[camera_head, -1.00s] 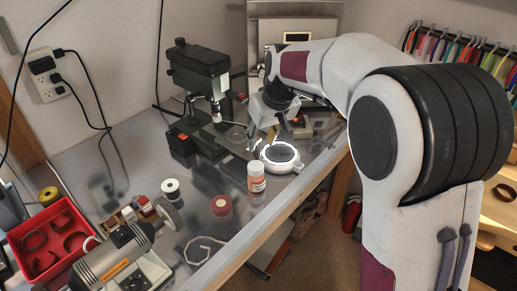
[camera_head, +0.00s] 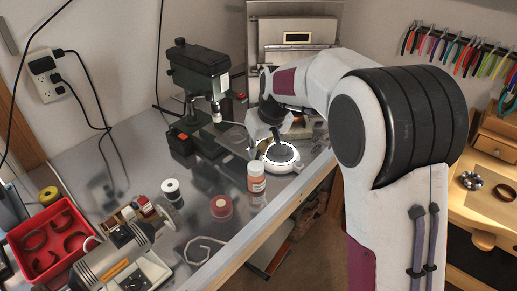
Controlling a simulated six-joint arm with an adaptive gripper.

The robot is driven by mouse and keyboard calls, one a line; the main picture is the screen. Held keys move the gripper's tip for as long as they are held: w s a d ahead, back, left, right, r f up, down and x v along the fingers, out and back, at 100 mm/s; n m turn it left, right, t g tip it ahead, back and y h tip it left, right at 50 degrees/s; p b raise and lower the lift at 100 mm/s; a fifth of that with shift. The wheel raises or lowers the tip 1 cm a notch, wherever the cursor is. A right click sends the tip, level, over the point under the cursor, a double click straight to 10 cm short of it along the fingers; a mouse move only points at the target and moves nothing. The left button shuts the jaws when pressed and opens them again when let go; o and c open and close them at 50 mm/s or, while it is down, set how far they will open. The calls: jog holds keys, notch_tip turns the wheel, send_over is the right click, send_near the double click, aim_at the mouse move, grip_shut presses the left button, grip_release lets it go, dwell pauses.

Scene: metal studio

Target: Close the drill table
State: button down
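The dark green drill press (camera_head: 200,75) stands on the metal bench at the back, with its chuck (camera_head: 216,113) pointing down. A grey plate that looks like the drill table (camera_head: 234,136) shows beside and below the chuck, reaching to the right; its right end is partly hidden by my gripper. My gripper (camera_head: 263,145) is low, right of the drill press and close to the plate's right end. I cannot tell whether it touches the plate. Its fingers are small and dark in this view, and their opening is unclear.
A white round device with a dark top (camera_head: 281,155) sits just below my gripper. An orange-labelled bottle (camera_head: 256,180) and a red-lidded jar (camera_head: 221,207) stand nearer. A red bin (camera_head: 48,240) and a grey machine (camera_head: 120,262) fill the front left. Bench left of the drill press is mostly clear.

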aim_at(233, 144)
jog(key=shift+w+a, duration=3.2)
jog(key=shift+r, duration=0.1)
jog(key=c, duration=2)
grip_release()
jog(key=shift+o, duration=0.2)
jog(key=v, duration=0.7)
jog(key=shift+r, duration=0.15)
